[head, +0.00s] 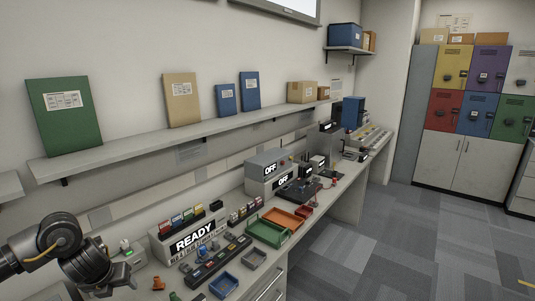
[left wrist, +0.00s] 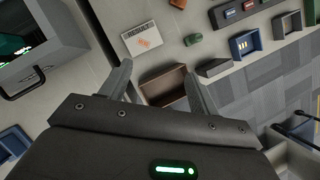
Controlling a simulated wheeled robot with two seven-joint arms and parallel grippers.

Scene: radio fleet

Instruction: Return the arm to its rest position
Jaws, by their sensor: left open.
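My left arm comes in at the lower left of the head view, over the near end of the bench; its fingertips cannot be made out there. In the left wrist view my left gripper (left wrist: 158,78) has its two fingers spread apart with nothing held between them. A brown open tray (left wrist: 165,86) shows beyond and between the fingers, with no visible contact. My right gripper is not in either view.
The bench holds a READY sign (head: 195,239), an orange tray (head: 283,218), a green tray (head: 268,233) and blue tray (head: 223,285). A shelf (head: 130,153) runs above. Colored lockers (head: 484,65) stand at the far right. The carpet floor (head: 400,240) is clear.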

